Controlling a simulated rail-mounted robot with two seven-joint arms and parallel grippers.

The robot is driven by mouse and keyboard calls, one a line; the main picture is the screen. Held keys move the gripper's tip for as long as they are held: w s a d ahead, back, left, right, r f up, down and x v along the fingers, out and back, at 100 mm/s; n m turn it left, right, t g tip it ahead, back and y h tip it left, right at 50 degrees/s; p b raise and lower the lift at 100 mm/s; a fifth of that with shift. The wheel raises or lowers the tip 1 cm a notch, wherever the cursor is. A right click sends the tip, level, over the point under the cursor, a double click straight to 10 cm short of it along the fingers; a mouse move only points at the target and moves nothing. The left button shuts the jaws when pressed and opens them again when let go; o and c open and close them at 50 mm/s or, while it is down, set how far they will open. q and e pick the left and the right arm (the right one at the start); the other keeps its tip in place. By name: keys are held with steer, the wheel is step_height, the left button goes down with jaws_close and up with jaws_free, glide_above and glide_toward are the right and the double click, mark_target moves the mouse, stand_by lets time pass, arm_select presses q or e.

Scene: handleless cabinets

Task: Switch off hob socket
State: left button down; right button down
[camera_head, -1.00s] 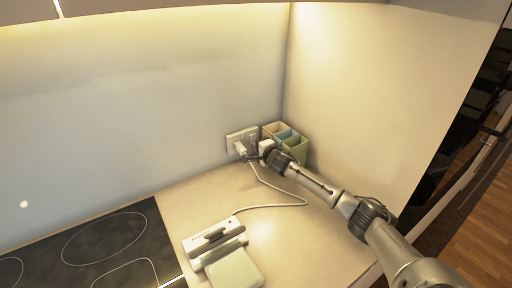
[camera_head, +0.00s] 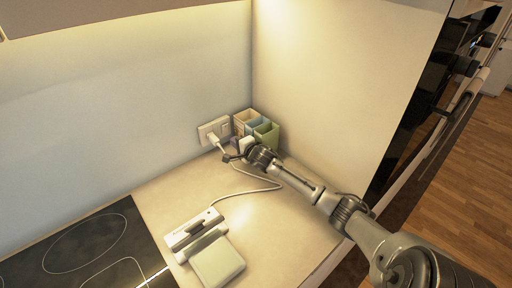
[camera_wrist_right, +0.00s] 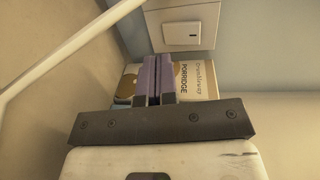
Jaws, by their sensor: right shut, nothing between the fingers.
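The white wall socket (camera_head: 214,130) is on the back wall near the corner, with a white plug and cable in its left part. In the right wrist view, a socket plate (camera_wrist_right: 155,28) shows a rocker switch (camera_wrist_right: 182,33); I cannot tell if it is on or off. My right gripper (camera_head: 228,157) is in front of and below the socket, apart from it. Its purple fingers (camera_wrist_right: 158,78) are shut and empty, pointing toward the plate below the switch. My left gripper is out of view.
An open, coloured compartment box (camera_head: 257,128) stands right of the socket, close to my right wrist. A porridge pack (camera_wrist_right: 194,80) shows behind the fingers. A white appliance (camera_head: 205,245) sits on the counter with the cable running to it. The black hob (camera_head: 85,250) is at left.

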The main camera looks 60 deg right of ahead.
steer(key=p+v, duration=0.1)
steer(key=v, duration=0.1)
steer(key=f+p+v, duration=0.1)
steer(key=p+v, duration=0.1)
steer(key=v, duration=0.1)
steer(key=p+v, duration=0.2)
steer(key=shift+s+a+f, duration=0.15)
steer(key=shift+s+f, duration=0.1)
steer(key=shift+s+a+f+p, duration=0.25)
steer(key=shift+s+p, duration=0.3)
steer(key=shift+s, duration=0.1)
